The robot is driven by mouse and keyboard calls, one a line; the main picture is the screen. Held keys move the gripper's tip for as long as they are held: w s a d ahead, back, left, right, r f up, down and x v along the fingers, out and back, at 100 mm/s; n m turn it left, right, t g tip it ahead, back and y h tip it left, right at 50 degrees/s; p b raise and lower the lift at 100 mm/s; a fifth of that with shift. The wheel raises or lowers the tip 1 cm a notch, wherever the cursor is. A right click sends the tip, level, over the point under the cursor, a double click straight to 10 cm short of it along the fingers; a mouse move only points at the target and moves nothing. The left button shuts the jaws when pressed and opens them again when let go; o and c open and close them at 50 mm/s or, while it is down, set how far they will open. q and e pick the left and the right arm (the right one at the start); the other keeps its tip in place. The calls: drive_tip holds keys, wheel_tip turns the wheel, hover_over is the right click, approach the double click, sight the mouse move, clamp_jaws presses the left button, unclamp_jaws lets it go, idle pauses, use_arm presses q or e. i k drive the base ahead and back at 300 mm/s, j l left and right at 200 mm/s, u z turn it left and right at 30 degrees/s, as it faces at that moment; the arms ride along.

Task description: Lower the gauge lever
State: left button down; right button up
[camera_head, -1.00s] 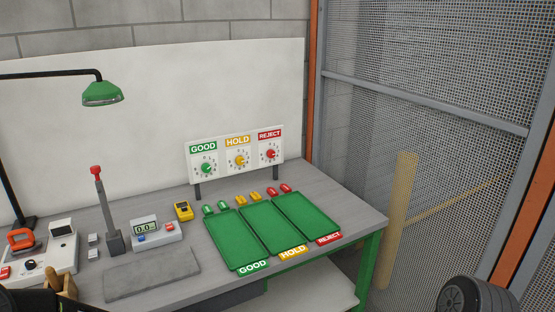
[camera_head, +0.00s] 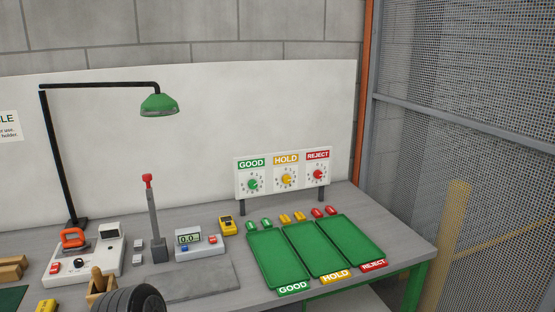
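The lever (camera_head: 152,215) is a grey upright post with a red knob on top, rising from a dark grey block on the bench. It stands nearly vertical. Just right of it is a grey-white gauge box (camera_head: 199,247) whose display reads about 0.0, with a blue and a red button. A flat grey slab (camera_head: 202,281) lies in front of them. Neither gripper's fingers show in the head view. A dark ribbed rounded part, probably of my own arm, shows at the bottom edge, apart from the lever in the picture.
A white device with an orange handle (camera_head: 73,238) and a wooden holder (camera_head: 101,285) are to the left. A green lamp (camera_head: 159,104) hangs above the bench. Green trays (camera_head: 279,260) and a GOOD/HOLD/REJECT dial panel (camera_head: 242,185) are to the right. A yellow meter (camera_head: 228,225) stands behind the gauge.

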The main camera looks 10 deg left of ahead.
sight(147, 178)
drive_tip(key=k+j, duration=0.1)
drive_tip(key=j, duration=0.65)
drive_tip(key=k+j+z, duration=0.1)
drive_tip(key=j, duration=0.3)
drive_tip(key=k+j, duration=0.15)
drive_tip(key=j, duration=0.2)
